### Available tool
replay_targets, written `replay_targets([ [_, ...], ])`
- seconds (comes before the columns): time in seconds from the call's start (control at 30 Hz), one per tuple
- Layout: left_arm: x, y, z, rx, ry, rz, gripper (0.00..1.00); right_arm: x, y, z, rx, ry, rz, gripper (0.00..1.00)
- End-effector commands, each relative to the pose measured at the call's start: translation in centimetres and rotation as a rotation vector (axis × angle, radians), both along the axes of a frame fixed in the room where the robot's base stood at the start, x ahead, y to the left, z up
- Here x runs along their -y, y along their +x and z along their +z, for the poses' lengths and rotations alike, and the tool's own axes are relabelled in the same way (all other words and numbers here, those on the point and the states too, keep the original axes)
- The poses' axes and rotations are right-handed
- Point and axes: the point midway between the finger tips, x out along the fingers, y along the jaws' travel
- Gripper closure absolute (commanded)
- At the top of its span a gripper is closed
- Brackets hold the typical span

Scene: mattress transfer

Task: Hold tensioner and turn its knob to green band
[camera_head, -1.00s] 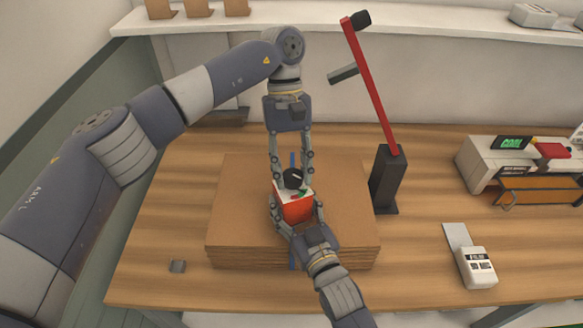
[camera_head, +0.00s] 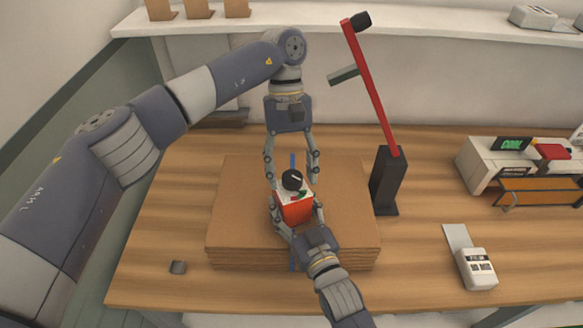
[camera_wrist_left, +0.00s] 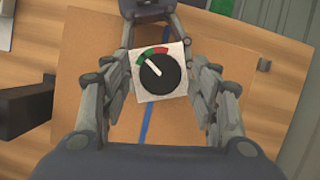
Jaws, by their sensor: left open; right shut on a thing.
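The tensioner (camera_head: 295,208) is a red block with a white top face, on the blue strap (camera_head: 292,160) over a cardboard stack. Its black knob (camera_head: 292,180) also shows in the left wrist view (camera_wrist_left: 165,76). There its white pointer aims up and left, toward the green band (camera_wrist_left: 147,55); the red band (camera_wrist_left: 162,50) lies further right. My left gripper (camera_head: 292,176) is open, its fingers on either side of the knob and apart from it. My right gripper (camera_head: 297,216) is shut on the tensioner's body from the near side; the contact is partly hidden.
The cardboard stack (camera_head: 235,215) fills the middle of the wooden table (camera_head: 160,235). A red arm on a black post (camera_head: 388,180) stands just right of it. A white handheld device (camera_head: 478,268) and a machine (camera_head: 490,160) are further right. A small grey block (camera_head: 177,267) lies front left.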

Motion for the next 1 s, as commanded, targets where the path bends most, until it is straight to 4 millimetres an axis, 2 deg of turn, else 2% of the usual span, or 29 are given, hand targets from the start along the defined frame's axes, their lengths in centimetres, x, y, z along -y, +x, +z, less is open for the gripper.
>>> replay_targets([
  [0.17,0.0,0.2,0.7,0.0,-0.001,-0.002,0.44,0.0,0.1,0.4,0.007,0.004,-0.001,0.93],
  [0.43,-0.2,2.0,4.9,0.001,0.0,0.001,0.44,0.0,0.1,0.4,0.007,0.004,-0.001,0.93],
  [0.77,-0.6,3.8,9.0,0.003,0.002,0.003,0.44,0.0,0.1,0.3,0.007,0.004,-0.001,0.93],
  [1.0,-0.7,4.2,10.0,-0.008,0.007,-0.001,0.44,0.0,0.1,0.3,0.007,0.004,-0.001,0.93],
])
